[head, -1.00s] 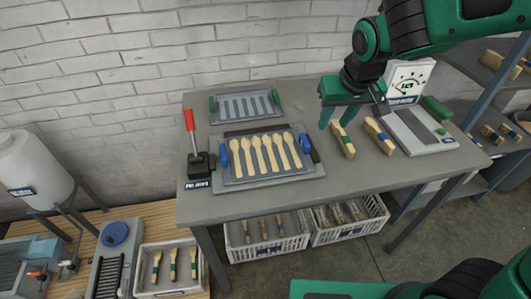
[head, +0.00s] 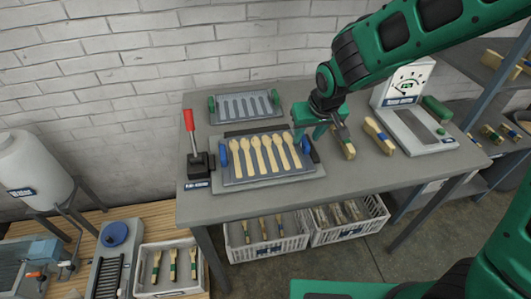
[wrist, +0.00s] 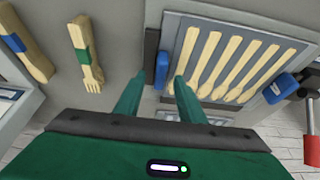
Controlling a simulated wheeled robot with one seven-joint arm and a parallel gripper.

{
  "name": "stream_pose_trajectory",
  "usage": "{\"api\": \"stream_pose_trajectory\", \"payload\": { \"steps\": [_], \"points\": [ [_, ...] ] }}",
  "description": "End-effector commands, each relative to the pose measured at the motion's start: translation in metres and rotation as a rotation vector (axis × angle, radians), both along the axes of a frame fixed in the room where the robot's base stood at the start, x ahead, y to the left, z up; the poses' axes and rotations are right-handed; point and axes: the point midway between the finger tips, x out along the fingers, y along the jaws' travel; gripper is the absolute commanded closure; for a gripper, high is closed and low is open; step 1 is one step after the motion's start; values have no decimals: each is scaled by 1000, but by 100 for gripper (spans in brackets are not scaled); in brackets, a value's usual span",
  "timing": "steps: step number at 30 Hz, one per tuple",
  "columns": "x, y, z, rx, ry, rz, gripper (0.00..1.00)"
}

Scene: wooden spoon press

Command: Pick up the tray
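A grey tray (head: 262,179) with several wooden spoons in its slots lies on a grey press plate on the table. It has a blue handle at each end: the left handle (head: 223,154) and the right handle (head: 306,145). In the wrist view the tray (wrist: 235,22) is right of centre, and its near blue handle (wrist: 162,68) shows between my fingers. My gripper (head: 307,136) points down at the right handle, fingers apart and empty. It also shows in the wrist view (wrist: 160,80). I cannot tell whether the fingers reach down beside the handle.
A second tray (head: 245,105) with green handles lies behind. A red-handled lever (head: 192,126) stands left. Two banded wooden bundles (head: 379,136) and a white scale (head: 414,130) are on the right. White crates (head: 265,250) sit below the table.

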Motion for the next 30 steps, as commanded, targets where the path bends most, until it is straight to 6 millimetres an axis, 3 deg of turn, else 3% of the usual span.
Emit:
{"api": "stream_pose_trajectory", "payload": {
  "steps": [6,14,18,19,30],
  "points": [
    [7,2,-17,-1,1,0,64],
    [8,2,-19,0,-1,0,64],
    [8,2,-18,0,-1,0,98],
    [8,2,-18,0,-1,0,100],
    [8,2,-13,1,-3,-1,100]
  ]
}}
